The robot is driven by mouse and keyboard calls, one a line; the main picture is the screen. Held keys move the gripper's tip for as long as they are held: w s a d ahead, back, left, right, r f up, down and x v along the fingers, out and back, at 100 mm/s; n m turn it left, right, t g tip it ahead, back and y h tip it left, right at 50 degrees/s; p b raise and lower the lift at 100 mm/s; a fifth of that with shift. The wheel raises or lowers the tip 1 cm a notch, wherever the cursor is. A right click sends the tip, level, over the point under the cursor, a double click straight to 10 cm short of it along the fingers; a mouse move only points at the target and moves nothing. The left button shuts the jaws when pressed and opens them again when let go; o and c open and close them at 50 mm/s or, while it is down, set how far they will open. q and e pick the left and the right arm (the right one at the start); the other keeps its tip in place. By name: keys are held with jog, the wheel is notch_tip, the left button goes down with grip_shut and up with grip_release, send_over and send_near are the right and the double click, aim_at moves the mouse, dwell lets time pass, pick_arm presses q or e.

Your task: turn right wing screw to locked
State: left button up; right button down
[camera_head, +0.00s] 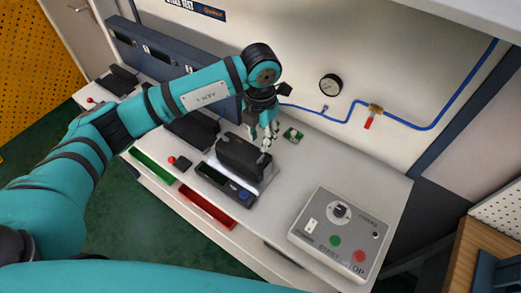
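The black valve positioner (236,156) sits on a light plate on the white bench. My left gripper (266,142) points down at its right rear end. Its fingertips are close to a small light part (265,158) at that right end, which may be the right wing screw. It is too small to tell its shape or turn position. I cannot tell whether the fingers touch it, or whether they are open or shut. My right gripper is out of view.
A grey control box (339,236) with a knob and green and red buttons stands at the bench's right. A dark display unit (224,185) lies in front of the positioner. A gauge (331,84) and blue hose are on the wall.

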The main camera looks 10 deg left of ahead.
aim_at(261, 157)
pick_arm(q)
notch_tip(261, 157, down, 8)
jog(key=shift+f+p, duration=0.2)
jog(key=shift+p, duration=0.8)
grip_shut()
